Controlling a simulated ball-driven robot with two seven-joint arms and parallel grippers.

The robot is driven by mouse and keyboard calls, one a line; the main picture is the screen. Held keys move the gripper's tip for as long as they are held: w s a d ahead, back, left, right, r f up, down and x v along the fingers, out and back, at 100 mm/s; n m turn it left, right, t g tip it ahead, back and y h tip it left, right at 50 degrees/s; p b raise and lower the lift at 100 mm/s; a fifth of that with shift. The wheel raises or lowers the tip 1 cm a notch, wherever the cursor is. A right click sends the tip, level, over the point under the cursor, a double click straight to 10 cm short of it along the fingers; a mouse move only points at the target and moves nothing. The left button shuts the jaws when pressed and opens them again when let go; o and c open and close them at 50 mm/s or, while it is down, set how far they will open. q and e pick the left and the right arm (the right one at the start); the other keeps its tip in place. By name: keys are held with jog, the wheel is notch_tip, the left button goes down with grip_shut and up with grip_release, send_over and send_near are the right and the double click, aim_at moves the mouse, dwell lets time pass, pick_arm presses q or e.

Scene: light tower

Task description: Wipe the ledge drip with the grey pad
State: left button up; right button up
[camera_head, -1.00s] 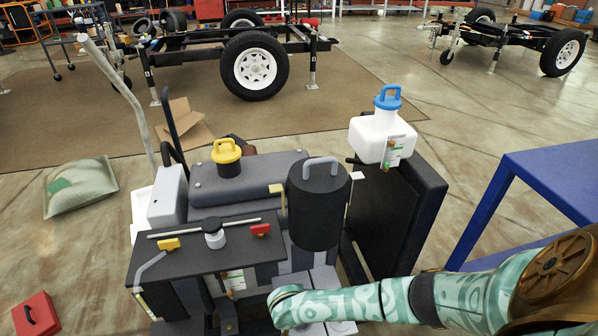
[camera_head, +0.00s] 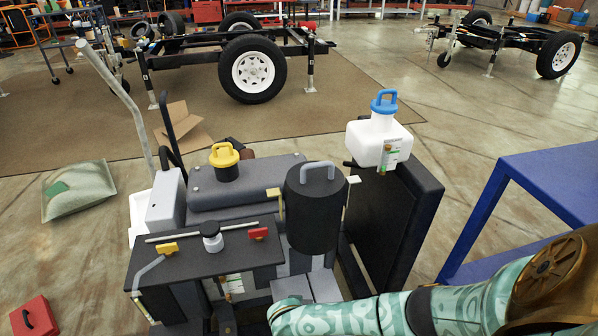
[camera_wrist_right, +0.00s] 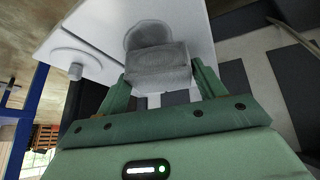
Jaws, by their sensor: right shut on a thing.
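In the right wrist view, my right gripper (camera_wrist_right: 160,84) is shut on a grey, rough-textured pad (camera_wrist_right: 157,66). The pad is between the two green fingers, in front of a pale grey-white surface (camera_wrist_right: 85,35). I cannot tell whether the pad touches that surface. In the head view my right arm (camera_head: 345,314) comes in from the lower right, and its gripper is out of sight below the bottom edge. My left gripper is not in view.
The machine has a black cylinder with a grey handle (camera_head: 316,215), a yellow-capped tank (camera_head: 226,170) and a white blue-capped bottle (camera_head: 378,143). A blue table (camera_head: 545,180) stands at right. A red box (camera_head: 35,318) and a green-grey bag (camera_head: 78,190) lie at left.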

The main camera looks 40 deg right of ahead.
jog(key=shift+s+a+r+p, duration=0.3)
jog(key=shift+s+a+p, duration=0.2)
jog(key=shift+s, duration=0.2)
jog(key=shift+s+a+f, duration=0.1)
jog(key=shift+s+f, duration=0.05)
jog(key=shift+s, duration=0.15)
jog(key=shift+s+a+p, duration=0.65)
jog(key=shift+s+p, duration=0.1)
jog(key=shift+s, duration=0.2)
jog(key=shift+s+a+f+p, duration=0.15)
jog(key=shift+s+a+p, duration=0.2)
jog(key=shift+s, duration=0.25)
jog(key=shift+w+d+f, duration=0.15)
jog(key=shift+w+d, duration=0.6)
jog(key=shift+w, duration=0.35)
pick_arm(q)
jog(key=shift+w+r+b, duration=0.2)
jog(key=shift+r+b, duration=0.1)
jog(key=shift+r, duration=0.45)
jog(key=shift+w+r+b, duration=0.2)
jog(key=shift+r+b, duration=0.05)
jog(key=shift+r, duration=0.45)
pick_arm(e)
jog(key=shift+w+d, duration=0.4)
jog(key=shift+w, duration=0.3)
jog(key=shift+w+d, duration=0.4)
jog(key=shift+w, duration=0.25)
jog(key=shift+w+d, duration=0.4)
jog(key=shift+w, duration=0.3)
